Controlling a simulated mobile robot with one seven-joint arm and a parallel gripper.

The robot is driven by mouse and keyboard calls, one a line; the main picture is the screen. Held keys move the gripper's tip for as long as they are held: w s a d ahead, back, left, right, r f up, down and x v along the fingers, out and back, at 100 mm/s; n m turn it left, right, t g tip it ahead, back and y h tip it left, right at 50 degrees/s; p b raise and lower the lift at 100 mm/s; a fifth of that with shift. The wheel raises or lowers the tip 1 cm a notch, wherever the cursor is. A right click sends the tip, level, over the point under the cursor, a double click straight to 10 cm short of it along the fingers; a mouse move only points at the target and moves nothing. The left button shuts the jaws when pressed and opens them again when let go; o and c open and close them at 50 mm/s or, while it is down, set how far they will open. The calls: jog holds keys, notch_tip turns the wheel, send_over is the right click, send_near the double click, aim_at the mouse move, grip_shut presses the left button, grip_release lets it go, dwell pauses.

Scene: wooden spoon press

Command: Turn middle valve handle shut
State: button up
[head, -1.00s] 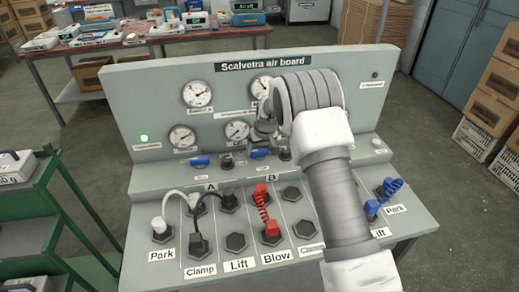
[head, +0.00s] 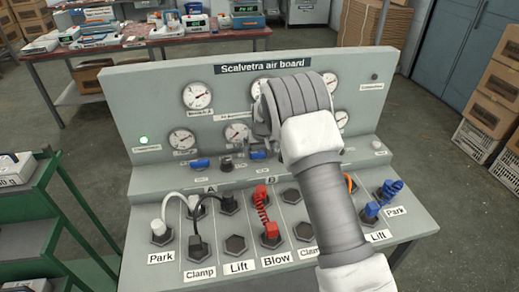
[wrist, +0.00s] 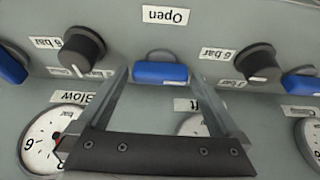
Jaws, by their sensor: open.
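The middle valve handle (wrist: 160,73) is a blue lever in the wrist view, lying level across the picture beside an upside-down "Open" label (wrist: 165,15). In the head view, the blue handle (head: 258,155) shows on the board's ledge just below my gripper. My gripper (wrist: 166,76) is open and empty. In the wrist view its two fingers point toward the handle, one to each side, with gaps between them and it. I cannot tell how far the tips are from the ledge.
Black knobs (wrist: 81,51) and (wrist: 258,63) flank the middle handle. Other blue handles (wrist: 8,66) and (wrist: 302,82) lie farther out. Gauges (head: 197,95) fill the upright panel. Hoses, including a red coiled one (head: 263,210), stand on the lower deck.

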jog(key=v, duration=1.7)
jog(key=shift+r, duration=0.25)
jog(key=s+d+r+m, duration=0.1)
jog(key=s+d+r, duration=0.4)
jog(key=s, duration=0.4)
jog(key=s+d+r, duration=0.3)
jog(key=s+r, duration=0.5)
jog(key=s+d, duration=0.2)
jog(key=s, duration=0.8)
jog(key=s+d+f+m+t, duration=0.1)
jog(key=s+d, duration=0.1)
jog(key=s, duration=0.8)
jog(key=shift+s+f+h, duration=0.2)
jog(key=shift+h, duration=0.2)
jog(key=shift+d, duration=0.1)
jog(key=shift+c, duration=0.2)
